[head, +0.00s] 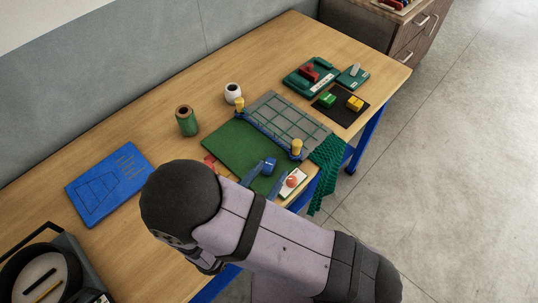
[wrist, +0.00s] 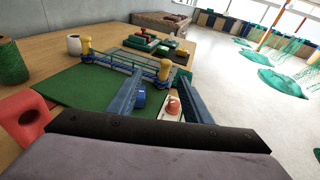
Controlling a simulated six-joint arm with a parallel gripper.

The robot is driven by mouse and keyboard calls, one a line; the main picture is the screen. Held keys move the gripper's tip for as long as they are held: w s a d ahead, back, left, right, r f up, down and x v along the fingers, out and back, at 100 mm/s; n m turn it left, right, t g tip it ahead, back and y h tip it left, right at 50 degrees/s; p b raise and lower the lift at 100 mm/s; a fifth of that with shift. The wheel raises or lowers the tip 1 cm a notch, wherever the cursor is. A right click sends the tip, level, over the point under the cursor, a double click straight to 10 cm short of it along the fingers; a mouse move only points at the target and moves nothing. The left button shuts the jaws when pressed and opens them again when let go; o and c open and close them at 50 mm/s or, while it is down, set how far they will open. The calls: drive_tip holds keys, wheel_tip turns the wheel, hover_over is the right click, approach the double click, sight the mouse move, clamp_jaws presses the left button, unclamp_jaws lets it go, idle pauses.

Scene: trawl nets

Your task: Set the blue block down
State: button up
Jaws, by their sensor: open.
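The blue block (head: 269,166) is a small, rounded-looking piece at the front right part of the green mat (head: 228,143). In the wrist view the block (wrist: 141,98) shows just inside my left-hand finger and is partly hidden by it. My gripper (head: 272,173) has two long blue fingers, spread apart with a wide gap; it also shows in the wrist view (wrist: 160,78). The block is close to one finger and away from the other. I cannot tell whether that finger touches it.
A low net fence with yellow posts (head: 297,147) stands just beyond the block. A white card with an orange-red piece (head: 292,182) lies to the right. A red piece (wrist: 24,117) is at left. Green netting (head: 326,168) hangs over the table edge.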

sight(268, 166)
drive_tip(key=a+f+y, duration=0.1)
drive_tip(key=a+f+g+y, duration=0.1)
drive_tip(key=f, duration=0.1)
drive_tip(key=a+f+n, duration=0.1)
drive_tip(key=f, duration=0.1)
drive_tip(key=shift+w+g+y+b, duration=0.1)
drive_tip(key=shift+g+y+b, duration=0.2)
drive_tip(key=shift+y+b, duration=0.1)
drive_tip(key=shift+d+r+p+x, duration=0.1)
drive_tip(key=shift+r+p+x, duration=0.1)
drive_tip(key=shift+p+x, duration=1.05)
drive_tip(key=shift+d+r+p+x, duration=0.15)
drive_tip(key=shift+p+x, duration=0.35)
drive_tip(key=shift+x, duration=1.45)
drive_tip(key=shift+w+f, duration=0.3)
drive_tip(key=shift+w, duration=0.15)
drive_tip(key=shift+c, duration=0.3)
clamp_jaws()
drive_tip(key=shift+r, duration=0.25)
drive_tip(key=shift+r+b, duration=0.85)
drive_tip(key=shift+r, duration=3.95)
